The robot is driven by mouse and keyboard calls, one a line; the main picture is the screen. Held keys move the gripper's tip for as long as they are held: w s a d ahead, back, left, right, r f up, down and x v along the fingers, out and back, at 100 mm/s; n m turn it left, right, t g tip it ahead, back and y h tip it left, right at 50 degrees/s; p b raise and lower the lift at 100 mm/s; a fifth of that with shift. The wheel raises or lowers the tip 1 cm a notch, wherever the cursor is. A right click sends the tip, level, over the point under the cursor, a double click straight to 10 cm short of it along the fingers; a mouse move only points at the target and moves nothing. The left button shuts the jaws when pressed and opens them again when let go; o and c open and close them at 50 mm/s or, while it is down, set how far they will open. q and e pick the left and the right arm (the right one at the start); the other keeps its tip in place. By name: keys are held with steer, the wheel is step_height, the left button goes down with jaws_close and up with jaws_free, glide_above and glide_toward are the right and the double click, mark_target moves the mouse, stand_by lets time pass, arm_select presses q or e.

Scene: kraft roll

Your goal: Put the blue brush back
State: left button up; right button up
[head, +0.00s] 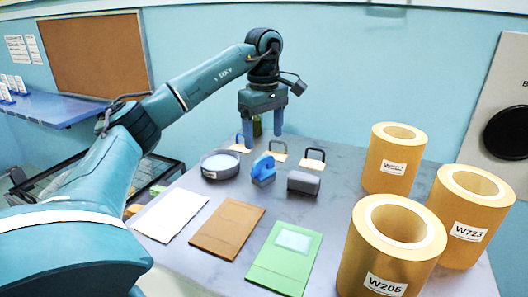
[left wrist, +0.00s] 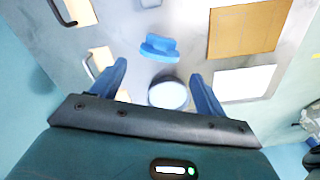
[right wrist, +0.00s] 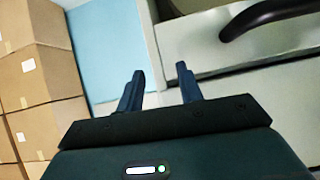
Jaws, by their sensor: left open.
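The blue brush (head: 263,170) stands on the grey table between a round grey tin (head: 220,166) and a dark grey block (head: 303,183). In the left wrist view the brush (left wrist: 158,47) lies beyond the fingertips, not between them. My left gripper (head: 263,127) points down above the table's far side, open and empty, behind the brush. Pale plates with looped handles stand behind these things: a left one (head: 240,147), a middle one (head: 279,153) and a right one (head: 313,161). My right gripper (right wrist: 160,76) is open and empty, and out of the head view.
Large paper rolls (head: 393,158) fill the table's right side. White (head: 170,214), brown (head: 228,229) and green (head: 282,262) sheets lie in front. Cardboard boxes (right wrist: 40,75) and a drawer front (right wrist: 200,45) flank my right gripper.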

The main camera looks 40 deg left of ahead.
arm_select(q)
step_height(320, 180, up, 3)
steer(key=shift+f, duration=0.2)
steer(key=shift+f, duration=0.1)
stand_by(0.4)
